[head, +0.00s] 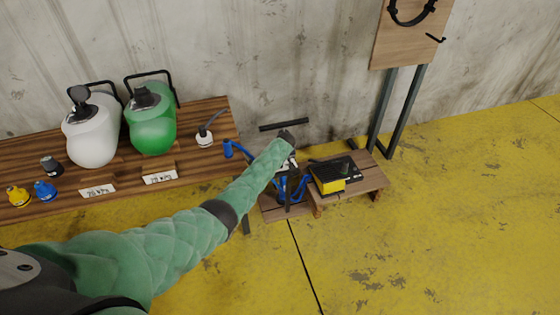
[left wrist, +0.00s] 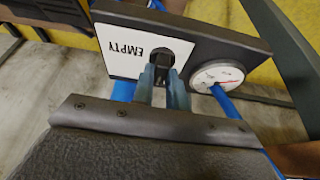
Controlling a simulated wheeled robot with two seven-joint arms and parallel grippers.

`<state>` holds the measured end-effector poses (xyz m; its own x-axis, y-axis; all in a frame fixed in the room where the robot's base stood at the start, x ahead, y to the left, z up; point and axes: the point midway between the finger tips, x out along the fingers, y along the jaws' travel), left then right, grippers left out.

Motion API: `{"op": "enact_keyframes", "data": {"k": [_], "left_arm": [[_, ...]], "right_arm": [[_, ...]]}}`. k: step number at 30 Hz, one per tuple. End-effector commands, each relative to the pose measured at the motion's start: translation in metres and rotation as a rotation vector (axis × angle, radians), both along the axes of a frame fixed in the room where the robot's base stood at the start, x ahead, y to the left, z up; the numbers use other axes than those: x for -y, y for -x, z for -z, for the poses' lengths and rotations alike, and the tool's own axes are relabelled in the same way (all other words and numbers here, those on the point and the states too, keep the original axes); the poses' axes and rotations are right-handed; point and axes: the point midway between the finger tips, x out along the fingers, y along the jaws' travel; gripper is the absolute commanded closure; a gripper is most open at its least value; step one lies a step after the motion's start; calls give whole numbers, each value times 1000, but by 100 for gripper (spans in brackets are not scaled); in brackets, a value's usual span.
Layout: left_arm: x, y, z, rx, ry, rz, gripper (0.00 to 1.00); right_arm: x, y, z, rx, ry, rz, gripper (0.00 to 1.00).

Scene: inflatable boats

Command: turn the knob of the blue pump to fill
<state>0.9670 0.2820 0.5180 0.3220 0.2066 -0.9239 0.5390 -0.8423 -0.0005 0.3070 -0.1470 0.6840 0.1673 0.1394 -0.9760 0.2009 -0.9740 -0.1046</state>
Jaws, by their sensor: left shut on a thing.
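The blue pump (head: 283,190) stands on the low wooden step, largely hidden behind my left arm in the head view. Its dark head plate (left wrist: 215,40) fills the top of the left wrist view, with a white label reading EMPTY (left wrist: 124,55), seen upside down. The dark knob (left wrist: 162,60) sits beside the label. My left gripper (left wrist: 162,80) is shut on the knob, one finger on each side. In the head view my left gripper (head: 287,145) is at the pump's top. My right gripper is in neither view.
A round gauge (left wrist: 216,76) with a red needle is beside the knob. A yellow and black box (head: 327,180) stands right of the pump. A wooden bench (head: 215,170) at left holds white (head: 92,135) and green (head: 152,130) tanks. The yellow floor at right is clear.

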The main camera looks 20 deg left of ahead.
Motion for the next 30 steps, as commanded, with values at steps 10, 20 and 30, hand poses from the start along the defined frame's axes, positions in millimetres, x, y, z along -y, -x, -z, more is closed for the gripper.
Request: {"op": "enact_keyframes", "data": {"k": [10, 20, 30], "left_arm": [[0, 0, 1, -2, 1, -42, 100], [0, 0, 1, -1, 0, -41, 74], [0, 0, 0, 0, 0, -40, 64]], "right_arm": [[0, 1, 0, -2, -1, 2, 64], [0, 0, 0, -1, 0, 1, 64], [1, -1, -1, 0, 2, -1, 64]]}}
